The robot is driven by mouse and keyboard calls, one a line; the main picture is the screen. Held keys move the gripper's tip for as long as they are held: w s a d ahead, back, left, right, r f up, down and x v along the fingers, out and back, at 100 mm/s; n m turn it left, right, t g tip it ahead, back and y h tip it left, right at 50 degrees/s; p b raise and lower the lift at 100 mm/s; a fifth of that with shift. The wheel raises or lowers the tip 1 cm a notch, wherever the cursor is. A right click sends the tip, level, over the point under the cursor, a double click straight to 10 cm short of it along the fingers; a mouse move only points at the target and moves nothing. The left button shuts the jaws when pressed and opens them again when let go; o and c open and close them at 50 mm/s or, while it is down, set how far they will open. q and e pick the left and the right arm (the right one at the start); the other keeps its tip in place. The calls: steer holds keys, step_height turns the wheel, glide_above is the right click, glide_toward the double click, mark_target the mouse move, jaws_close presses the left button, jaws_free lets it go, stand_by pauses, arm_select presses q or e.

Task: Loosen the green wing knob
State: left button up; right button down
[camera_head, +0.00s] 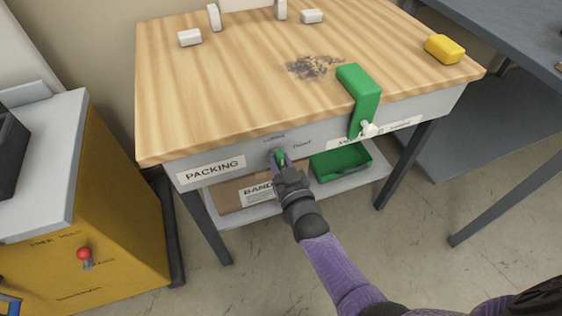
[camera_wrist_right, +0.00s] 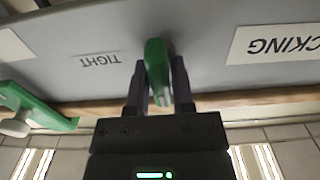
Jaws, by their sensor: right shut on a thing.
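The green wing knob (camera_head: 280,157) is on the front panel of the wooden-topped packing table (camera_head: 230,80), mostly hidden by my right gripper (camera_head: 283,168) in the head view. In the right wrist view the green knob (camera_wrist_right: 157,65) stands between the two dark fingers of my right gripper (camera_wrist_right: 157,90), which are shut on it. A word "TIGHT" (camera_wrist_right: 100,59) is printed on the panel beside the knob, upside down in this view. My left gripper is not in view.
A green bracket (camera_head: 362,90) with a white knob hangs over the table's front edge, right of the gripper. A green tray (camera_head: 365,170) and a cardboard box (camera_head: 228,196) sit on the shelf below. A yellow cabinet (camera_head: 120,230) stands left; a grey table (camera_head: 500,60) stands right.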

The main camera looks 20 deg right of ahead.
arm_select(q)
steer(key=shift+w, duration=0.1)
arm_select(e)
steer(key=shift+w+r, duration=0.15)
steer(key=shift+r, duration=0.15)
steer(key=c, duration=0.6)
jaws_free()
steer(key=shift+o, duration=0.2)
steer(key=shift+w+f, duration=0.1)
steer(key=shift+f, duration=0.05)
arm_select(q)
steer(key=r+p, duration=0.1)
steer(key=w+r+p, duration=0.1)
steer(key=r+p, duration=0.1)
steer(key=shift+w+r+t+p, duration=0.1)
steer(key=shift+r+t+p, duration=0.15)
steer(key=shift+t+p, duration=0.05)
arm_select(e)
steer(key=s, duration=1)
steer(key=shift+d, duration=0.15)
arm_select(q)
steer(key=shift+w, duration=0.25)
arm_select(e)
steer(key=shift+f, duration=0.1)
